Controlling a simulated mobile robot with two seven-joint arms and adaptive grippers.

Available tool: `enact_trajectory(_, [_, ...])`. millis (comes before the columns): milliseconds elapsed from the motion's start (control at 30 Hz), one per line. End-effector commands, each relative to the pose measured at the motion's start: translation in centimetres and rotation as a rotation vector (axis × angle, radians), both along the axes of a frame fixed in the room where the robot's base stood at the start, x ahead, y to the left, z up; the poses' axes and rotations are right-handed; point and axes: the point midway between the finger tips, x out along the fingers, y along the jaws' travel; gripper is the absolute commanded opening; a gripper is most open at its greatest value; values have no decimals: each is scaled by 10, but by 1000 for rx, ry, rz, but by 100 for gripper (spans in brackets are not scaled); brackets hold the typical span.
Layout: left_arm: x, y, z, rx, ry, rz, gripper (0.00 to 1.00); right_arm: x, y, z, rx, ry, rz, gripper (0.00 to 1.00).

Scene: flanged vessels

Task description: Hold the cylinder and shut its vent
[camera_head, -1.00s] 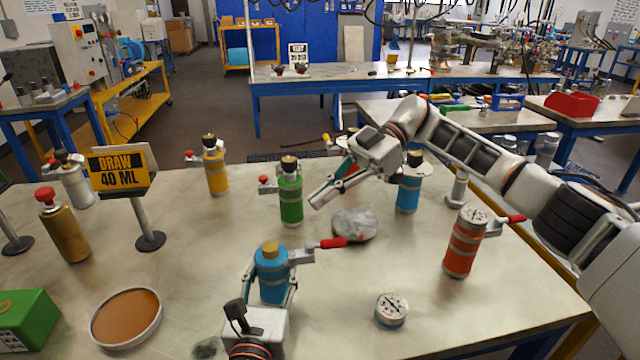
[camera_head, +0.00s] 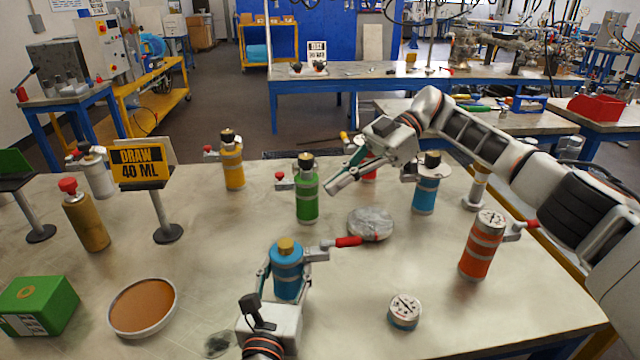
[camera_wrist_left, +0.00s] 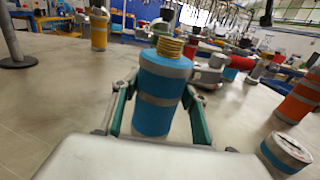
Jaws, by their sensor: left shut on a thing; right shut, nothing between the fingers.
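A blue cylinder (camera_head: 287,277) with grey bands and a brass top stands upright near the front of the table. It also shows in the left wrist view (camera_wrist_left: 158,88). My left gripper (camera_head: 285,268) is shut around its body, one finger on each side. I cannot tell whether its base touches the table. A side vent fitting with a red lever (camera_head: 348,242) sticks out to the right from its upper part, the lever lying about level. My right gripper (camera_head: 331,189) is shut and empty, above the table behind the lever, beside the green cylinder.
A grey round disc (camera_head: 370,224) lies just behind the lever. Green (camera_head: 307,195), yellow (camera_head: 232,168), another blue (camera_head: 425,193) and orange (camera_head: 481,250) cylinders stand around. A small gauge-like can (camera_head: 404,312) is at front right. A "DRAW 40 ML" sign (camera_head: 140,165) stands left.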

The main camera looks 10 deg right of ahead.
Motion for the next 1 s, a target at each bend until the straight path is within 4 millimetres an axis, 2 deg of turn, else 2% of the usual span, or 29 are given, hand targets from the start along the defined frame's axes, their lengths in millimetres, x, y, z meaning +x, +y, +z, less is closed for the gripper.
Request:
enact_trajectory(967, [0, 0, -2, 1, 4, 1, 3, 0, 0, 0, 0, 1, 0, 0])
enact_trajectory(1000, [0, 0, -2, 1, 4, 1, 51, 0, 0, 0, 0, 1, 0, 0])
